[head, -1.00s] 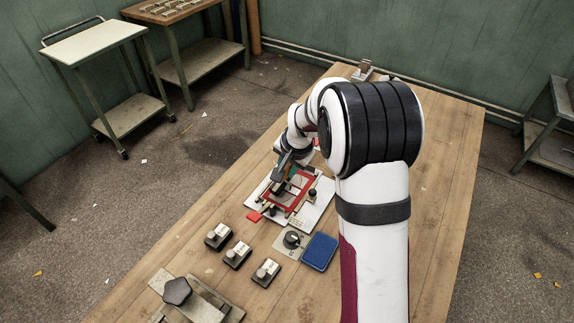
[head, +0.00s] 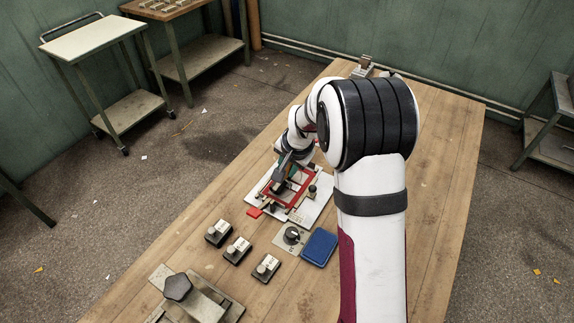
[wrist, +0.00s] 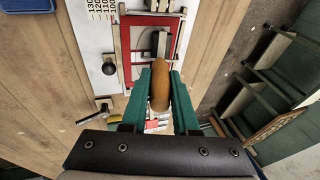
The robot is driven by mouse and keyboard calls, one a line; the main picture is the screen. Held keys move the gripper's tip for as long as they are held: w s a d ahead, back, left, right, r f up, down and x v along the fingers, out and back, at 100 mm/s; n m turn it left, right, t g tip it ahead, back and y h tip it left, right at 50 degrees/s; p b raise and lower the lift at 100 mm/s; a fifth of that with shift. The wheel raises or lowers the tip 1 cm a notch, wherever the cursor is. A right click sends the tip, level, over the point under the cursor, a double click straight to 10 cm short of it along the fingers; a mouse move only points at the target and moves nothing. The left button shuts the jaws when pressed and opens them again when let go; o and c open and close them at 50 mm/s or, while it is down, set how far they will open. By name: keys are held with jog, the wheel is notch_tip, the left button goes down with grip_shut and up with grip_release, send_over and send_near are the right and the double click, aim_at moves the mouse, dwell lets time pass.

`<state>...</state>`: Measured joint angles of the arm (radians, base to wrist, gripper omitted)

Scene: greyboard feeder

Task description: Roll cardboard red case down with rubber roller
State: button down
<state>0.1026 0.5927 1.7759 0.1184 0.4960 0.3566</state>
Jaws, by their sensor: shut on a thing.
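My gripper (wrist: 160,88) is shut on the roller's orange-brown wooden handle (wrist: 160,86), which sits between its green fingers in the wrist view. The roller's dark and grey head (wrist: 158,44) lies beyond the handle, over the framed area; I cannot tell whether it touches. The red case (wrist: 124,58) shows as a red rectangular outline on the white board. In the head view the red case (head: 303,200) lies beside my gripper (head: 283,176), which partly covers it. The roller is mostly hidden there.
The white feeder board (head: 318,205) has a black knob (wrist: 108,68). A blue pad (head: 319,247), a dial (head: 292,235) and several small blocks (head: 238,250) stand nearer. Bare tabletop (head: 420,250) lies to the right.

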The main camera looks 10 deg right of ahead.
jog(key=shift+w+d+r, duration=0.15)
jog(key=shift+w+d, duration=0.35)
jog(key=shift+w, duration=0.05)
jog(key=shift+s+d+f, duration=0.1)
jog(key=shift+s+d, duration=0.2)
jog(key=shift+d, duration=0.35)
jog(key=shift+s+d+f, duration=0.15)
jog(key=shift+s+d, duration=0.2)
jog(key=shift+d, duration=0.3)
jog(key=shift+s+d+f, duration=0.1)
jog(key=shift+s+d, duration=0.2)
jog(key=shift+d, duration=0.35)
notch_tip(320, 180, up, 6)
jog(key=shift+r, duration=0.1)
